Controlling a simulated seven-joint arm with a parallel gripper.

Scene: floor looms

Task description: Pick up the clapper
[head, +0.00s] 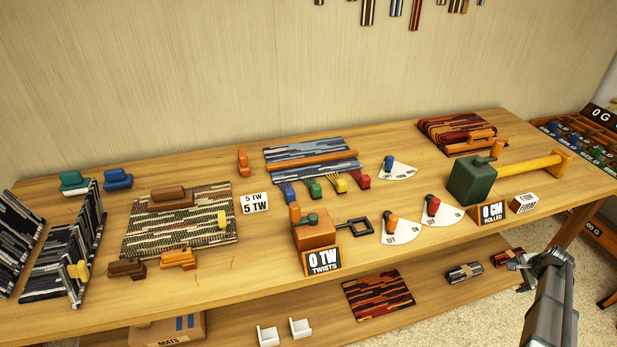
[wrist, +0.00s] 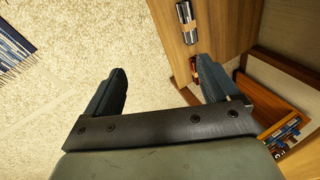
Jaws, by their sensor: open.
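No piece is labelled as the clapper, and I cannot tell for sure which it is. A likely one is a long brown wooden block (head: 171,198) lying on the green and cream striped mat (head: 140,238) at the left of the bench. A similar orange block (head: 470,142) lies on the red striped mat (head: 440,124) at the back right. My gripper (head: 545,268) is at the lower right, off the bench's front edge and far from both blocks. In the wrist view my gripper (wrist: 165,78) is open and empty above the carpet and the lower shelf.
Teal (head: 74,182), blue (head: 118,179), brown (head: 127,268) and orange (head: 179,259) handled pieces stand on the left. A twisting box (head: 314,228) and a green roller machine (head: 472,181) stand near the front. Mat rolls (head: 464,272) lie on the lower shelf.

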